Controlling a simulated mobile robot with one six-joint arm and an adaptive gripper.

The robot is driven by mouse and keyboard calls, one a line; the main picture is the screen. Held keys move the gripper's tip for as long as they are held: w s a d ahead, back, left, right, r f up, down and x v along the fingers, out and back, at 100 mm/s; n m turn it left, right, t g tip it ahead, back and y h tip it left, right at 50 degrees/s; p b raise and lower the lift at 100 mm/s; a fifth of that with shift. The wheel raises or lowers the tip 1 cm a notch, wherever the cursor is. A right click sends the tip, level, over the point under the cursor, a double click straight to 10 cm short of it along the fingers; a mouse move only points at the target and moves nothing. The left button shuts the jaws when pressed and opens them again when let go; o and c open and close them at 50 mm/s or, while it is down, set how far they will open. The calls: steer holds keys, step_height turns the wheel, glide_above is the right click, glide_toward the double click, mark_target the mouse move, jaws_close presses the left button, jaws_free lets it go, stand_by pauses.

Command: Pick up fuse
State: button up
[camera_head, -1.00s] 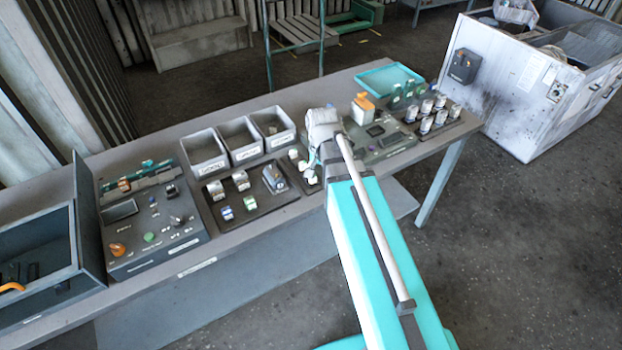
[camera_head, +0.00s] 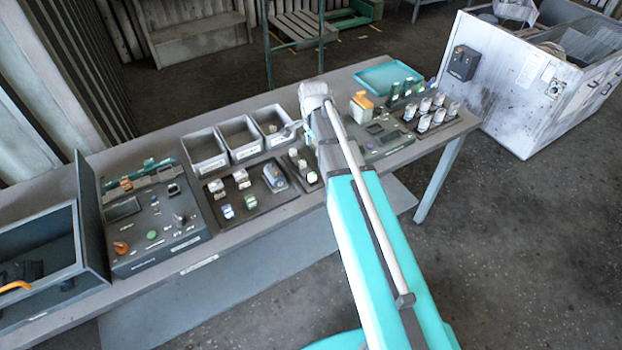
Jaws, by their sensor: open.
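No single part is clearly marked as the fuse. Several small white and dark cylinders (camera_head: 438,99), which may be fuses, stand upright in rows on a black tray at the right end of the bench. Small blue, green and pale parts (camera_head: 227,211) sit on another black tray left of my arm. My turquoise arm reaches over the bench, with its far end above the middle.
Three grey bins (camera_head: 205,151) stand along the back of the bench (camera_head: 165,138). A control panel (camera_head: 150,215) and an open dark box (camera_head: 38,245) are at the left. A teal tray (camera_head: 390,75) is at the back right. A white cabinet (camera_head: 520,85) stands beyond the bench.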

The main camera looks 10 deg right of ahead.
mark_target(313, 174)
steer(key=shift+f, duration=0.1)
step_height(313, 174, down, 8)
steer(key=b, duration=0.8)
steer(key=shift+f+b, duration=0.25)
steer(key=shift+b, duration=0.1)
steer(key=shift+f, duration=0.1)
steer(key=shift+f+b, duration=2.5)
steer(key=shift+b, duration=0.1)
jaws_close()
